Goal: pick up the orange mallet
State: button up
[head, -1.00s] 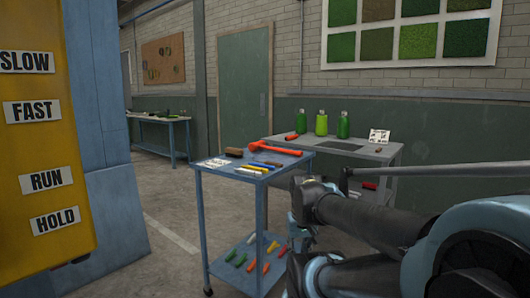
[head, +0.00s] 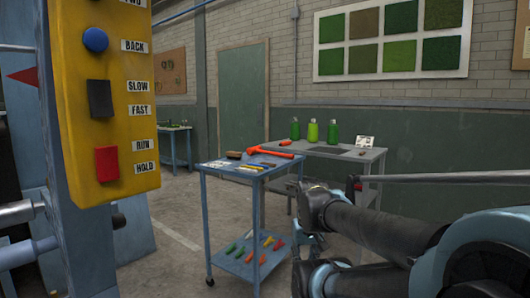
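The orange mallet (head: 262,151) lies on the top of a small blue cart (head: 228,177), toward its back edge. Its handle points to the right. My arm reaches in from the lower right, and its far end (head: 309,240) is to the right of the cart, in front of the grey table. My gripper's fingers cannot be made out there, so its opening is unclear. The mallet is apart from my arm.
Beside the mallet are a brown block (head: 234,155) and small coloured items. Coloured pieces lie on the lower shelf (head: 235,262). A grey table (head: 345,153) with green bottles (head: 313,131) stands behind. A yellow control panel (head: 110,120) fills the left. Floor left of the cart is clear.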

aim_at(250, 151)
jog(key=z, duration=0.45)
jog(key=i, duration=0.85)
jog(key=z, duration=0.65)
jog(key=i, duration=1.1)
jog(key=u, duration=0.55)
jog(key=i, duration=0.9)
jog(key=u, duration=0.5)
